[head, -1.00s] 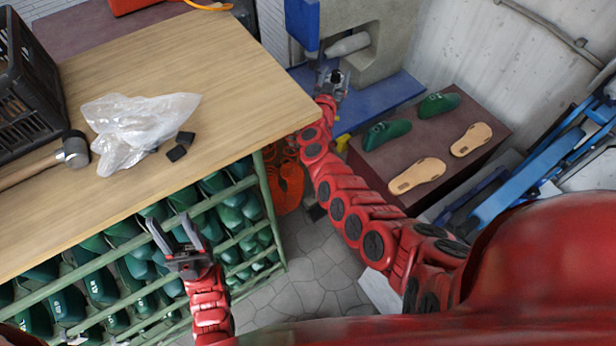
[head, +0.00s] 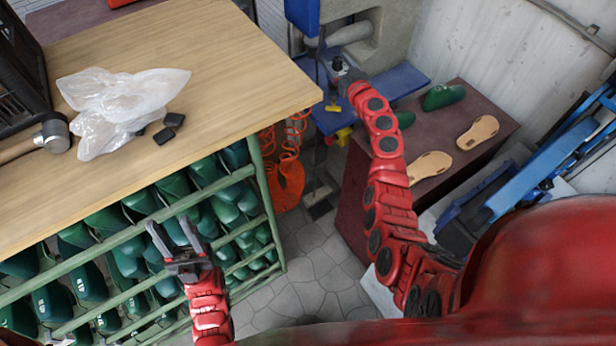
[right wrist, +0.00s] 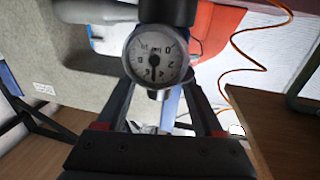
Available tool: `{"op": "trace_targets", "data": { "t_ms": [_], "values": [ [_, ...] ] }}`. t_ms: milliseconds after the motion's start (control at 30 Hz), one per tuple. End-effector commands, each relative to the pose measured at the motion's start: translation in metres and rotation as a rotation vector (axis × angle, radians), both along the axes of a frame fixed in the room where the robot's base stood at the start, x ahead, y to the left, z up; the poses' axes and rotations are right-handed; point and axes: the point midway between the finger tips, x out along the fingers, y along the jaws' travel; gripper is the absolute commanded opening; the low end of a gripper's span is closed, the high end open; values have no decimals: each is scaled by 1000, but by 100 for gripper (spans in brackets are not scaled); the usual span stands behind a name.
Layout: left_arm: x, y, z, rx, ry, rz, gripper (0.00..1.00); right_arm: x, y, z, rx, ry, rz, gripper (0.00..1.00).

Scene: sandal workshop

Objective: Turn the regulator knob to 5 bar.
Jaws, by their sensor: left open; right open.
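The round white pressure gauge (right wrist: 154,56) faces the camera in the right wrist view, below a dark regulator body (right wrist: 178,10). Its black needle points down in the picture; the small numbers are hard to read, so I cannot tell the exact value. The knob cannot be made out clearly. My right gripper (right wrist: 158,92) is open, its fingers either side of the view below the gauge; I see no contact. In the head view my right gripper (head: 341,84) is small, near the blue press. My left gripper (head: 175,236) is open and empty before the rack.
The wooden bench (head: 210,75) holds a plastic bag (head: 120,105), a hammer (head: 50,137) and a black crate (head: 22,75). A green rack (head: 262,185) of lasts is below. A brown table (head: 470,115) with soles stands right. An orange hose (right wrist: 245,60) hangs near the gauge.

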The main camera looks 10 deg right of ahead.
Motion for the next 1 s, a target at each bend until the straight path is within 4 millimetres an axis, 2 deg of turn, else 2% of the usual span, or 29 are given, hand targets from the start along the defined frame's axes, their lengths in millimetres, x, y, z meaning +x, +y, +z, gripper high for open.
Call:
{"op": "trace_targets", "data": {
  "t_ms": [200,567,767,1000],
  "values": [
    [0,0,-7,0,0,0,50,-1,-2,0,-1,-1,122,69],
    [0,0,-13,0,0,0,50,-35,-12,0,-3,-4,114,69],
    [0,0,-25,0,0,0,50,-66,-21,-3,-3,-3,114,69],
    [0,0,-45,0,0,0,50,-112,-35,-4,-3,-2,112,69]
  ]
}}
